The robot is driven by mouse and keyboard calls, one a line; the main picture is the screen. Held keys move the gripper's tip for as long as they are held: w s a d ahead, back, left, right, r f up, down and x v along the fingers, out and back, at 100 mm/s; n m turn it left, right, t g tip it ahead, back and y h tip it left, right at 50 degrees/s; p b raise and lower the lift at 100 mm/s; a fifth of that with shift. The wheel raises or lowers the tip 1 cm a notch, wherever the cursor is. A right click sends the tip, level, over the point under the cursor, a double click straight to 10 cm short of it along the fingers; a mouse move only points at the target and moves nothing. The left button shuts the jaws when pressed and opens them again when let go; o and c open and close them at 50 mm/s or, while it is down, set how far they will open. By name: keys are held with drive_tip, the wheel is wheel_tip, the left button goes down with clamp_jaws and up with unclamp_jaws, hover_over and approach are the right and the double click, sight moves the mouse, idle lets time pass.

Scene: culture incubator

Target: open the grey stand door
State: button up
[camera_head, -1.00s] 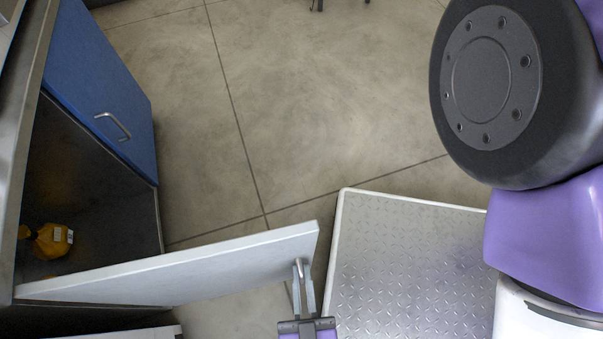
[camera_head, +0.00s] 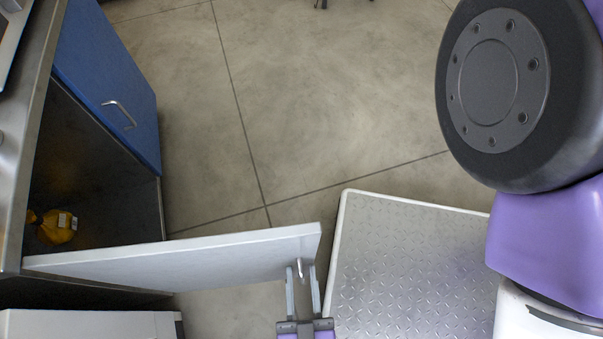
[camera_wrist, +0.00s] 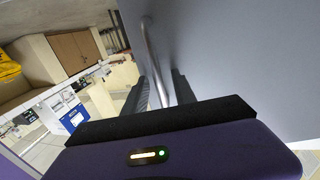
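The grey stand door (camera_head: 180,264) stands swung wide open, sticking out from the cabinet at the left in the head view. Its metal handle (camera_head: 300,268) is near the free edge. My gripper (camera_head: 302,268) is open, with its two fingers apart on either side of the handle and a gap showing. In the wrist view the door (camera_wrist: 230,60) fills the right side. There the bar handle (camera_wrist: 155,60) runs between the spread fingertips of my gripper (camera_wrist: 166,85).
The open cabinet holds a yellow object (camera_head: 57,227). A blue door (camera_head: 108,85) with a handle is beside it. My metal-plated base is right of the grey door. A white box-like unit (camera_head: 90,325) is at the lower left. The floor beyond is clear.

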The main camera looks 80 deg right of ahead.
drive_tip(key=v, duration=0.7)
drive_tip(key=shift+a, duration=0.4)
drive_tip(key=shift+s, duration=0.15)
